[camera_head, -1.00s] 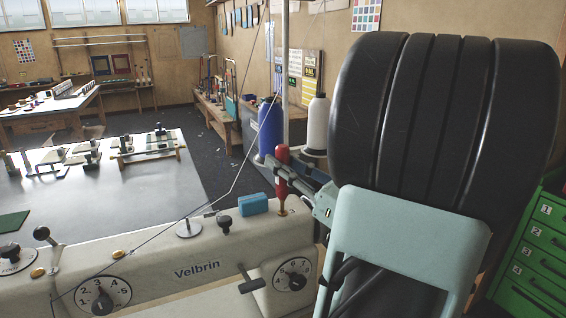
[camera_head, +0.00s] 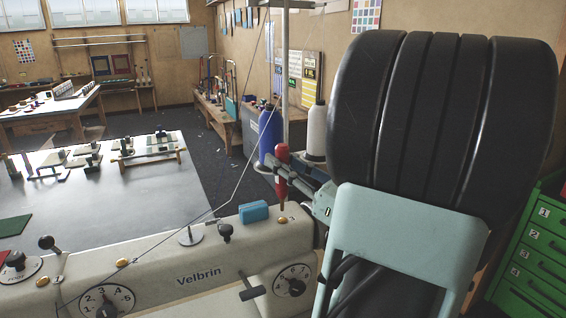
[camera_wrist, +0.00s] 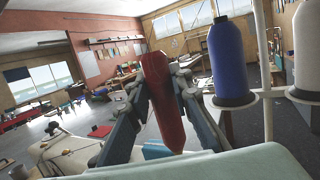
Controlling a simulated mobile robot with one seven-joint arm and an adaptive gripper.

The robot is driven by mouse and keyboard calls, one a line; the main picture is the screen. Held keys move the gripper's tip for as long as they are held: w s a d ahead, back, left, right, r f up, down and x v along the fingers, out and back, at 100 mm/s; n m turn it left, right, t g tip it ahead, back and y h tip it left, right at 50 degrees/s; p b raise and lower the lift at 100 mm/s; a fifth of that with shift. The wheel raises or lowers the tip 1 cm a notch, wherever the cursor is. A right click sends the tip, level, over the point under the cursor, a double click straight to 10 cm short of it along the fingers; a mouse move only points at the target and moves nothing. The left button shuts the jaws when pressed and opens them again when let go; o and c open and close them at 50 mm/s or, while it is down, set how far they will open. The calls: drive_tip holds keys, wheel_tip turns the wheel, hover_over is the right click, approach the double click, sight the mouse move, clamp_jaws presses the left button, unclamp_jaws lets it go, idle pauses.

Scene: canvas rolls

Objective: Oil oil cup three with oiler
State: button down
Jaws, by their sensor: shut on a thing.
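My gripper (camera_head: 283,178) is shut on the red oiler (camera_head: 282,156) and holds it upright, nozzle down. Oil cup three (camera_head: 282,220) is the brass cup at the right end of the cream sewing machine's (camera_head: 160,262) top. The oiler's thin nozzle is directly over this cup in the head view; whether its tip touches the cup is too small to tell. Two more brass cups, one (camera_head: 42,281) and two (camera_head: 122,262), lie further left. In the wrist view the oiler (camera_wrist: 162,100) stands between the fingers, and its nozzle and oil cup three are hidden.
A blue block (camera_head: 253,212) sits on the machine just left of cup three. Thread runs diagonally to a thread post (camera_head: 190,236). Blue (camera_head: 270,135) and white (camera_head: 317,130) thread cones stand behind my gripper. Green drawers (camera_head: 540,250) are at the right.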

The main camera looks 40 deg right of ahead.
sight(284, 145)
drive_tip(key=shift+r+p, duration=1.95)
drive_tip(key=shift+r, duration=0.45)
drive_tip(key=shift+f, duration=0.1)
